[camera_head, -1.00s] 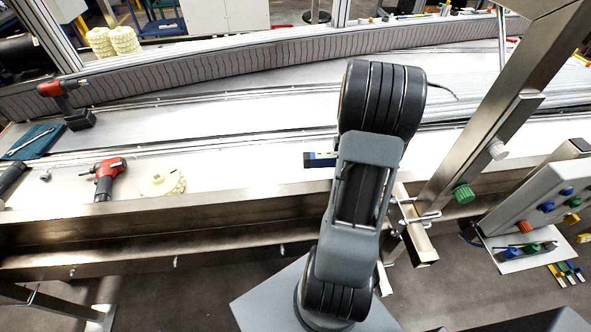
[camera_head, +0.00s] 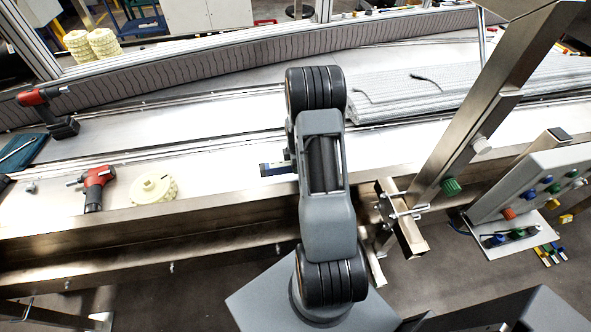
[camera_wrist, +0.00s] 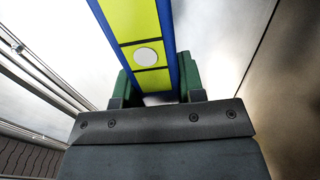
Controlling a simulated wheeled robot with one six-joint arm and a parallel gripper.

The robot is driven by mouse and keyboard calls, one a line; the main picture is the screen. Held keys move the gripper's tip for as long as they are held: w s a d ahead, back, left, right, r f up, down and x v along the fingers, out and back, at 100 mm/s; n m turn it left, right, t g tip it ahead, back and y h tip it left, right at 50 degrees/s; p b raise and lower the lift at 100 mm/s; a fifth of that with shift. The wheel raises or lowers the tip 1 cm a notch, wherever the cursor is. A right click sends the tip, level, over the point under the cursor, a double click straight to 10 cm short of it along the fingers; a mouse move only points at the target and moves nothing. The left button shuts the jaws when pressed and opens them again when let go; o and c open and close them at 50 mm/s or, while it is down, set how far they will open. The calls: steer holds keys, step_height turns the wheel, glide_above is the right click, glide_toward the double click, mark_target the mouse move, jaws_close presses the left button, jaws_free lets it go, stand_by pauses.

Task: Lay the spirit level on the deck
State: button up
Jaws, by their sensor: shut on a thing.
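The spirit level (camera_wrist: 140,25) is a blue bar with yellow-green faces and a white round spot, seen in the wrist view. My gripper (camera_wrist: 160,82) is shut on it, with a green finger pad on each side. In the head view one end of the level (camera_head: 276,168) shows left of my arm, over the bright metal deck (camera_head: 222,168); my arm hides the rest and my gripper. I cannot tell whether the level touches the deck.
A cream gear wheel (camera_head: 153,188) and a red tool (camera_head: 97,185) lie on the deck to the left. A red drill (camera_head: 50,110) stands farther back. A slanted metal post (camera_head: 490,110) and a button box (camera_head: 530,190) are on the right.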

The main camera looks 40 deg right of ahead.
steer(key=shift+w+a+f+p, duration=0.15)
steer(key=shift+f+p, duration=0.15)
steer(key=shift+f, duration=0.45)
steer(key=shift+w+a+f+p, duration=0.15)
steer(key=shift+f+p, duration=0.1)
steer(key=shift+f, duration=0.5)
steer(key=shift+d+f, duration=0.15)
steer(key=shift+f, duration=0.25)
steer(key=shift+f, duration=0.2)
steer(key=o, duration=1.1)
steer(key=shift+c, duration=0.2)
